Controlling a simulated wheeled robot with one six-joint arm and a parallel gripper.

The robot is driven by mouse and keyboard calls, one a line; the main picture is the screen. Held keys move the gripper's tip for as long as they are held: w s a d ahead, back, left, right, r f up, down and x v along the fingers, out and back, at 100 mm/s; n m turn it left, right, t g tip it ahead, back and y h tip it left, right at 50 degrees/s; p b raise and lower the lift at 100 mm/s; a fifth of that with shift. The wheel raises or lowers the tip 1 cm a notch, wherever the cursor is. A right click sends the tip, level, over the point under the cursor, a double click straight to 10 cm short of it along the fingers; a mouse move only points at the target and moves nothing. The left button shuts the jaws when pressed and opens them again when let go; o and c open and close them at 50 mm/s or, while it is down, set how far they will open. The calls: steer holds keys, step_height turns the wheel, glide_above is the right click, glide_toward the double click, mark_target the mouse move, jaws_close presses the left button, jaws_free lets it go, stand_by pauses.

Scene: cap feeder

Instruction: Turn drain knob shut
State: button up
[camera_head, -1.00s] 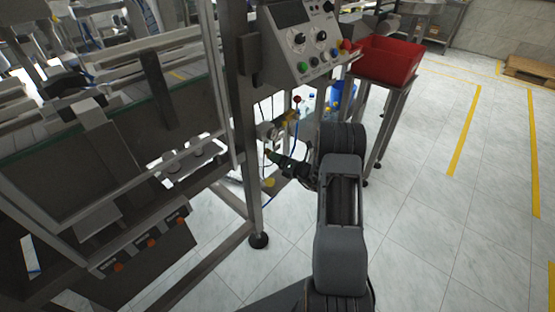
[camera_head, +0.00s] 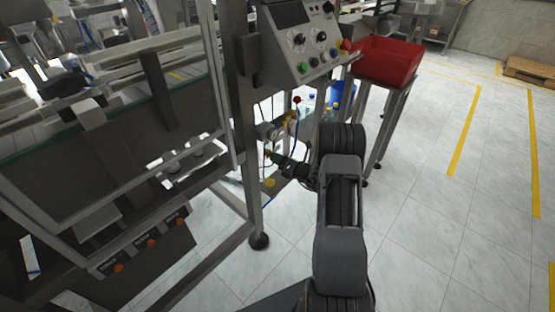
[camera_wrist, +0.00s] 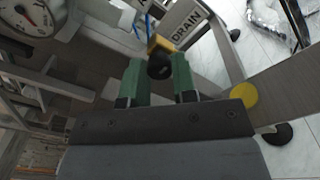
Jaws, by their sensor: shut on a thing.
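The drain knob (camera_wrist: 160,66) is a dark round knob in front of a yellow valve part (camera_wrist: 158,45), beside a plate lettered DRAIN (camera_wrist: 190,30). My gripper (camera_wrist: 161,72) has green fingers, one on each side of the knob, and is shut on it. In the head view my gripper (camera_head: 271,156) reaches left to the pipework below the control panel, beside the frame's upright post. The knob is too small and covered to make out there, and its turn angle cannot be read.
A pressure gauge (camera_wrist: 28,15) sits at the wrist view's upper left. A yellow disc (camera_wrist: 243,95) is just right of my fingers. The control panel (camera_head: 300,42) is above, and a red bin (camera_head: 388,60) stands on a stand behind right. Floor at right is clear.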

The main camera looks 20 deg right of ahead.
steer(key=shift+n, duration=0.4)
steer(key=n+h+b, duration=0.1)
steer(key=n+b, duration=1.5)
steer(key=b, duration=0.1)
steer(key=shift+a, duration=0.1)
steer(key=shift+n, duration=0.4)
steer(key=o, duration=0.9)
steer(key=shift+o, duration=0.2)
